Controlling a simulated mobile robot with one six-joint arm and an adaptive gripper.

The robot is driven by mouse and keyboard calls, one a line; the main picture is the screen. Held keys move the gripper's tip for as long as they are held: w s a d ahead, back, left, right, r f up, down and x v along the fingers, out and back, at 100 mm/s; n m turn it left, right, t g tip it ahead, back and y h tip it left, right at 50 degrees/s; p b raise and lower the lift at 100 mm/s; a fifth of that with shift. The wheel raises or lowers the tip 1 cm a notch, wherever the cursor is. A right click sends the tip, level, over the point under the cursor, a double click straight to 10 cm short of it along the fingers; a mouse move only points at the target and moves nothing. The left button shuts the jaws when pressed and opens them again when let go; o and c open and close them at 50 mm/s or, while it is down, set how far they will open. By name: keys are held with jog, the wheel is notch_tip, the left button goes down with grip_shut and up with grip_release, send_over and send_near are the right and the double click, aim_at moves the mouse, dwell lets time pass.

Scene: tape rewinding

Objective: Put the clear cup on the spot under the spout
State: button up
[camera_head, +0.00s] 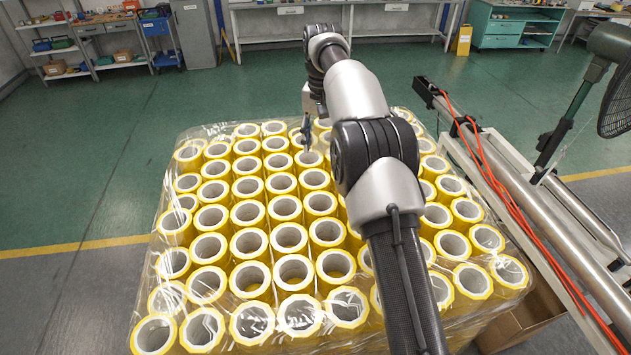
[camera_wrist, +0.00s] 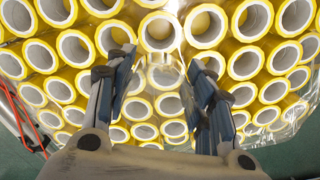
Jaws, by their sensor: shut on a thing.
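My gripper (camera_wrist: 163,92) points down over yellow-rimmed tape rolls in the wrist view. Its two dark fingers stand apart with a faint, see-through shape between them, which looks like the clear cup (camera_wrist: 165,72). The rolls behind show through it, so its rim and base are hard to make out. In the head view my gripper (camera_head: 306,133) is small, above the far part of the rolls, and the cup cannot be made out there. No spout or spot under one can be made out in either view.
Many upright yellow tape rolls (camera_head: 290,238) under clear film fill the area below my arm. A metal frame with orange hoses (camera_head: 490,165) and a black fan (camera_head: 612,85) stand at the right. Green floor (camera_head: 115,150) is open at the left; benches line the back.

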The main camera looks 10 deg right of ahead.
aim_at(320, 206)
jog(key=shift+s+a+f+b, duration=0.1)
jog(key=shift+s+f+b, duration=0.15)
jog(key=shift+b, duration=0.25)
jog(key=shift+s+f+b, duration=0.1)
jog(key=shift+f+b, duration=0.15)
jog(key=shift+b, duration=0.05)
notch_tip(320, 206, down, 19)
jog(key=shift+f+b, duration=0.1)
jog(key=shift+b, duration=0.85)
jog(key=shift+f, duration=0.15)
jog(key=o, duration=0.9)
